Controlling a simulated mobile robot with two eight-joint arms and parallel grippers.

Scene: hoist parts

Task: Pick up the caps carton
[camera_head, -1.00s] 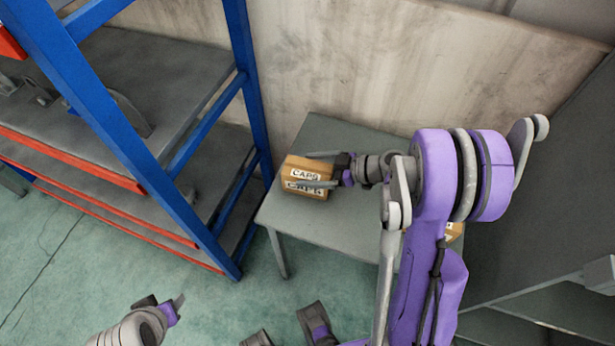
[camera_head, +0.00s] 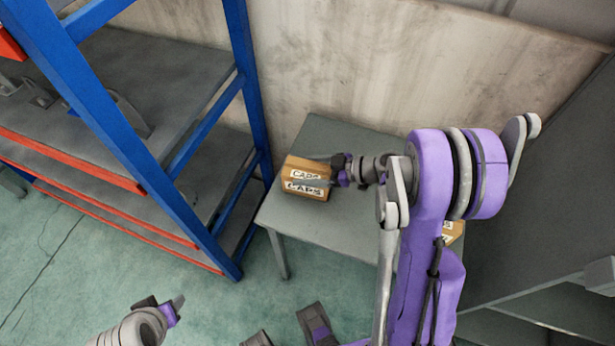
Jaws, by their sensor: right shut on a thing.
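The caps carton (camera_head: 295,183) is a small brown box with white "CAPS" labels. It is at the left part of the grey table (camera_head: 340,232), near its left edge. My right gripper (camera_head: 318,170) reaches it from the right and is shut on it, one finger across the top and one along the front side. I cannot tell whether the carton still touches the table. My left gripper (camera_head: 175,305) is at the bottom left, over the floor, away from the table; its finger opening is not clear.
A second brown labelled carton (camera_head: 453,231) is on the right of the table, mostly hidden behind my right arm. A blue-post shelf rack (camera_head: 180,190) with red beams stands close to the table's left. A wall is behind, and a dark grey cabinet (camera_head: 535,210) is at right.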

